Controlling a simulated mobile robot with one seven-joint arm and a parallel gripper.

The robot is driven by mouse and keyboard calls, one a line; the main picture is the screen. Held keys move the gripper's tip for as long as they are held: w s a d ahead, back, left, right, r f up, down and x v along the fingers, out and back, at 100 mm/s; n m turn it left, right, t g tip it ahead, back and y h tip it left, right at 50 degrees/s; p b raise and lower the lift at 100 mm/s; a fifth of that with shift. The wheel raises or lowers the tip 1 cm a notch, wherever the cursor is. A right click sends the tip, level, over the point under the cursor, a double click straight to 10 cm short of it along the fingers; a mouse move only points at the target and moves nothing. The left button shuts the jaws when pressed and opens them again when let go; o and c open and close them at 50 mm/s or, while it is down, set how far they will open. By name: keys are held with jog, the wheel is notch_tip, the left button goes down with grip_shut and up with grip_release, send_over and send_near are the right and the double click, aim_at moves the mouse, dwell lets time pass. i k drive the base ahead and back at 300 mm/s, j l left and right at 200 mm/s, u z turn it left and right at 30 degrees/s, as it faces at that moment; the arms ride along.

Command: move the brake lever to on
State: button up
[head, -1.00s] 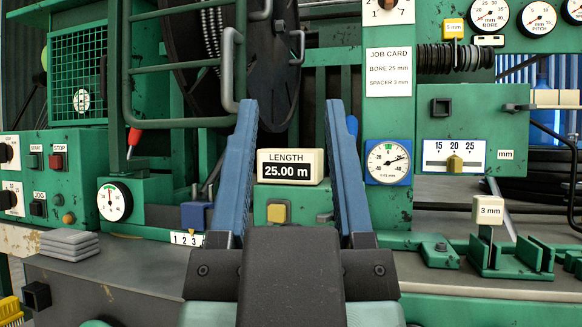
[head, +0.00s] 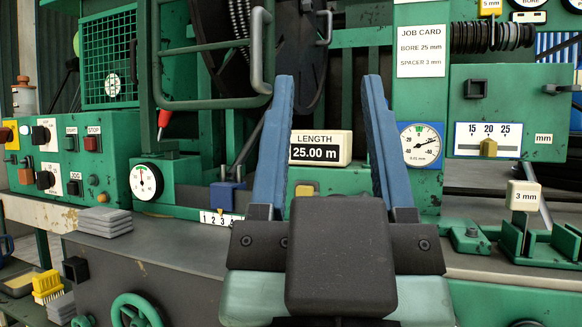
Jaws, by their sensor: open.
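No label in the head view names the brake lever.
A control panel (head: 85,165) with knobs and start and stop buttons is at the left. Grey pads (head: 105,222) lie on the bench. A dial gauge (head: 420,145) and a spacer block (head: 524,196) stand at the right. A green handwheel (head: 137,311) is below the bench.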

aim_at(165, 118)
jog(key=i+j, duration=0.15)
jog(key=j, duration=0.2)
jog(key=i+j, duration=0.1)
jog(key=j, duration=0.2)
jog(key=i+j, duration=0.15)
jog(key=j, duration=0.2)
jog(key=i+j, duration=0.15)
jog(key=j, duration=0.2)
jog(key=u, duration=0.05)
